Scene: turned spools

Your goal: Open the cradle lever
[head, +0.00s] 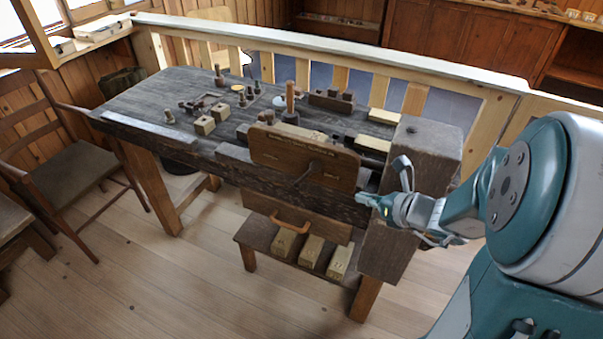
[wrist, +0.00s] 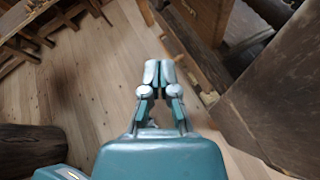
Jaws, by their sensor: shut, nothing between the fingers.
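A wooden board (head: 270,150) with small lettering stands upright at the front edge of the workbench. A dark lever (head: 303,176) sits on its face, slanting from the middle down to the left; this appears to be the cradle lever. My gripper (head: 362,200) is shut and empty, to the right of the lever and slightly lower, apart from it, in front of the bench's right end. In the wrist view my gripper (wrist: 159,72) has its fingertips together with floor behind them. I cannot make out the lever in the wrist view.
The workbench (head: 165,85) carries several spools and blocks. A thick wooden post (head: 395,235) stands close to the right of my gripper. Below, a drawer with an orange handle (head: 290,222) and a low shelf (head: 255,240) with blocks jut out. The floor (head: 200,290) in front is clear.

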